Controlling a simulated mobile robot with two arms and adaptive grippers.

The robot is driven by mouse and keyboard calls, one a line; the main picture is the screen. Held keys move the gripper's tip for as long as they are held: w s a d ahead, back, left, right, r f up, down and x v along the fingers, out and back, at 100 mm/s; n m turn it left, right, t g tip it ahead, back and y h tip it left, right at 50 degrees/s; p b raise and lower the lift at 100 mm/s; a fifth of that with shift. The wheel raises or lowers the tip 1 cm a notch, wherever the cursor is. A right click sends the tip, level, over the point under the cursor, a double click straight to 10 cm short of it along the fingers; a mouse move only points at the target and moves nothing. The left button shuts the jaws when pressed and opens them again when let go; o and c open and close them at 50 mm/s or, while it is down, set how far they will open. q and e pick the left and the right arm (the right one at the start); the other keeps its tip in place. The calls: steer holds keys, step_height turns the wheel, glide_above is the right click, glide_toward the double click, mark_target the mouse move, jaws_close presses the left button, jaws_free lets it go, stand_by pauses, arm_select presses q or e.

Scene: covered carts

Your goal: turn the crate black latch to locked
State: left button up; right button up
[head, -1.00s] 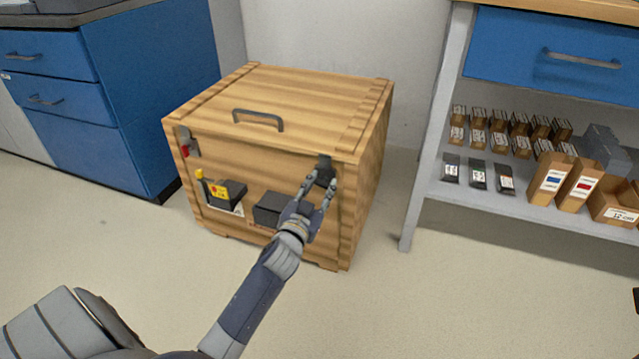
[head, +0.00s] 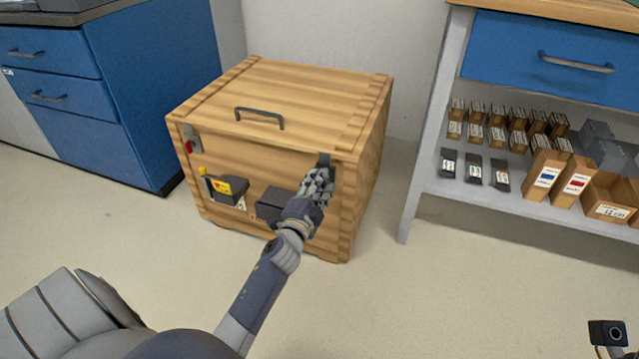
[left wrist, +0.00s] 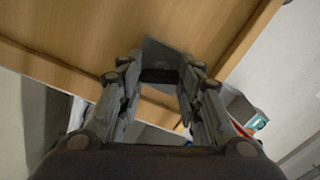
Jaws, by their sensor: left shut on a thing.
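The wooden crate (head: 255,150) stands on the floor in the head view. The black latch (head: 324,158) is at the upper right of its front face. Its dark plate (left wrist: 162,52) also shows in the left wrist view. My left gripper (head: 322,178) is at the latch and shut on it, with its fingers (left wrist: 159,78) on either side of the dark part. The fingers hide most of the latch in the head view, so its angle is hard to tell. My right gripper does not show.
A latch with a red part (head: 190,146) is at the front's upper left. A blue cabinet (head: 150,100) stands left, a stocked shelf (head: 500,199) right. Floor in front is open.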

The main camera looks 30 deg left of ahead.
arm_select(q)
steer(key=shift+m, duration=1.2)
steer(key=shift+d, duration=0.1)
steer(key=o, duration=1.1)
steer(key=shift+c, duration=0.2)
steer(key=v, duration=1.2)
